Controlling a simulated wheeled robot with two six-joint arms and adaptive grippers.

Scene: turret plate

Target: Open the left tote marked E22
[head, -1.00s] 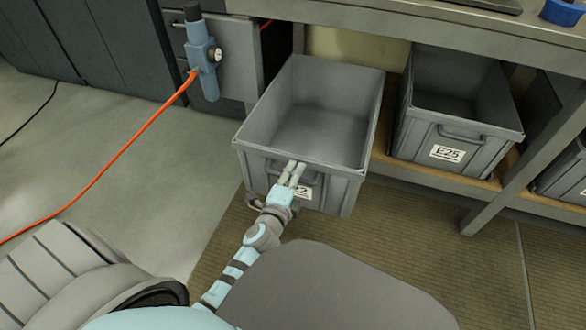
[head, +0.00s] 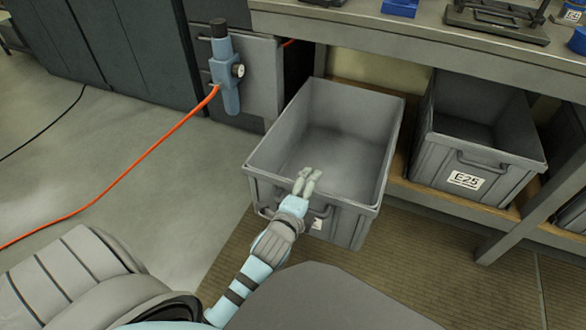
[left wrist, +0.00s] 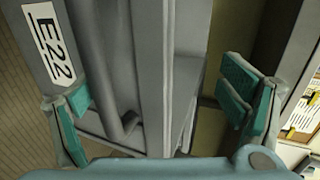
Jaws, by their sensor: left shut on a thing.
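The left tote (head: 350,226) is a grey open-topped bin, drawn well out from under the bench, its far end still near the shelf. Its white label, mostly hidden by my gripper in the head view, reads E22 in the left wrist view (left wrist: 52,45). My left gripper (head: 306,176) is at the middle of the tote's front, fingertips showing above the front rim. In the left wrist view the gripper (left wrist: 158,92) has its green-padded fingers on either side of the tote's front wall. The exact contact is hard to see. My right gripper is out of view.
Another grey tote (head: 470,150) marked E25 stands on the shelf to the right, beside a bench leg (head: 525,215). A blue-grey tool (head: 227,75) with an orange hose (head: 120,185) hangs to the left.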

